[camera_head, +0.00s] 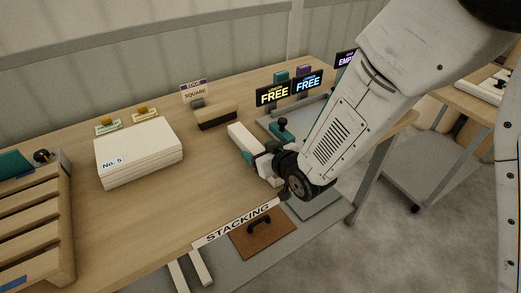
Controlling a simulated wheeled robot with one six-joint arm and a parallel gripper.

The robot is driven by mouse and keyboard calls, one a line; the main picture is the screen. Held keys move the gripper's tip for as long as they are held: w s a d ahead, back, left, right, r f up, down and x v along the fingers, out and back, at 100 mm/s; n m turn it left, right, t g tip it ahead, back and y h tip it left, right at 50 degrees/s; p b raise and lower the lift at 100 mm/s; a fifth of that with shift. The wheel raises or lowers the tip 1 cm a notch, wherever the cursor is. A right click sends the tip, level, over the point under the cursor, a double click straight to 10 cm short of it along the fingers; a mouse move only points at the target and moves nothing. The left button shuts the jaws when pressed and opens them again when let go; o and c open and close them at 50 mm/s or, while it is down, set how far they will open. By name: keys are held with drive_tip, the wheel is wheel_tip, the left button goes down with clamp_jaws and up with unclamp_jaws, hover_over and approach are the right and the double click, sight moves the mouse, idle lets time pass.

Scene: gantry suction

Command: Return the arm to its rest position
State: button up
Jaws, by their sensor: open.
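My arm comes in from the upper right and reaches down over the near right part of the wooden table (150,215).
A white stack marked "No. 5" (140,155) sits left of centre. A wooden slatted rack (35,225) stands at the left edge. "FREE" signs (273,94) and a grey tray (330,110) are behind the arm. A "STACKING" label (238,222) marks the front edge. A second table (455,100) stands right.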

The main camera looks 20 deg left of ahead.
drive_tip(key=v, duration=0.7)
drive_tip(key=shift+s+d+r, duration=0.1)
drive_tip(key=shift+s+d, duration=0.15)
drive_tip(key=w+d+r+m+g+h, duration=0.1)
drive_tip(key=d+r+m+h, duration=0.25)
drive_tip(key=d, duration=0.75)
drive_tip(key=d+r+m+h, duration=0.2)
drive_tip(key=d+r+h, duration=0.25)
drive_tip(key=d, duration=0.65)
drive_tip(key=s+d+r+m+g+h, duration=0.1)
drive_tip(key=s+d+r+m+g, duration=0.1)
drive_tip(key=s+d, duration=0.5)
drive_tip(key=s+d+r+m+g+h, duration=0.1)
drive_tip(key=s+d+r+g, duration=0.3)
drive_tip(key=s, duration=0.9)
drive_tip(key=d+r+m, duration=0.1)
drive_tip(key=d+r, duration=0.1)
drive_tip(key=d, duration=0.2)
drive_tip(key=shift+s+r, duration=0.15)
drive_tip(key=shift+s, duration=0.25)
